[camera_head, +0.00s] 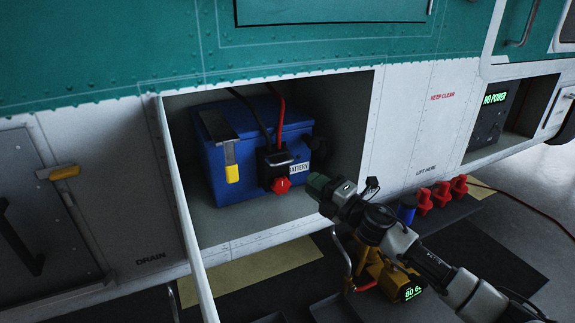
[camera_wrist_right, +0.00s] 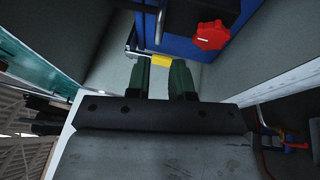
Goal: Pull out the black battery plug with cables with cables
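The black battery plug (camera_head: 270,160) sits on the front of the blue battery (camera_head: 222,165) in the open bay. A red knob (camera_head: 281,185) is on its lower front; the knob also shows in the right wrist view (camera_wrist_right: 209,36). A black cable (camera_head: 250,108) and a red cable (camera_head: 281,105) run up behind the plug. My right gripper (camera_head: 316,183) is at the bay opening, right of the knob and apart from it. In the right wrist view its two fingers (camera_wrist_right: 161,68) are spread with nothing held between them. My left gripper is not in view.
A yellow-handled latch (camera_head: 231,172) hangs on the battery's left front. The open bay door (camera_head: 180,210) stands at left. A yellow device (camera_head: 385,277), a blue can (camera_head: 407,209) and several red items (camera_head: 441,193) stand below right. A "NO POWER" unit (camera_head: 490,115) is at right.

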